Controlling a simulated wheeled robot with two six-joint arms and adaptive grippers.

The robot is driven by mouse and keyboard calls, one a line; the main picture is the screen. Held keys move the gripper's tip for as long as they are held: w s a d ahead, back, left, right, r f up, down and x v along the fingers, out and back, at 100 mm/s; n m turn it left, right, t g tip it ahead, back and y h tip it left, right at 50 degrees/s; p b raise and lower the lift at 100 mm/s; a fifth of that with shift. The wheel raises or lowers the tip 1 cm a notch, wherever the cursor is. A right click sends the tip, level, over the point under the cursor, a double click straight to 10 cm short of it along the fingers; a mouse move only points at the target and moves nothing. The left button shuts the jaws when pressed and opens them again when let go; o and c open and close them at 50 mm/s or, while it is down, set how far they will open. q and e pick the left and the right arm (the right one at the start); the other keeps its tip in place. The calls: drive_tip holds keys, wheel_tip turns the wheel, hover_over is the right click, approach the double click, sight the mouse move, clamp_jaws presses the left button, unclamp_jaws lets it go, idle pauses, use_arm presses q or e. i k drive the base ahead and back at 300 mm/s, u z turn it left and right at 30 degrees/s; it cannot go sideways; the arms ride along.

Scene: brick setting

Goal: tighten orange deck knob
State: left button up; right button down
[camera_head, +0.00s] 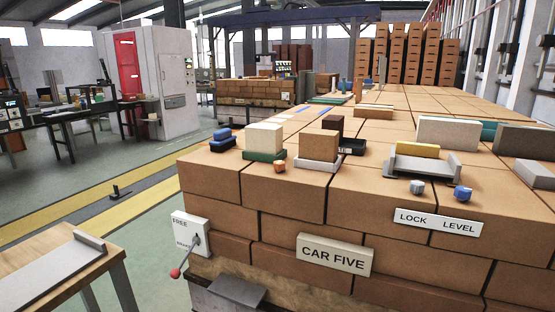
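A small orange knob (279,167) sits on the brick deck (225,178), near its front edge left of the middle. It is just in front of a dark green base (264,156) that carries a cream block (265,138). The knob is too small to tell how tight it is. Neither my left nor my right gripper is in view.
A grey knob (417,187) and a blue knob (462,193) sit near the deck's front right edge, above a LOCK LEVEL sign (437,222). A red-tipped lever (176,272) projects at the front left corner. Several blocks stand behind. A wooden table (50,262) is lower left.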

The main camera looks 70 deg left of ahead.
sight(279, 165)
drive_tip(key=u, duration=0.75)
drive_tip(key=i, duration=0.8)
drive_tip(key=u, duration=0.8)
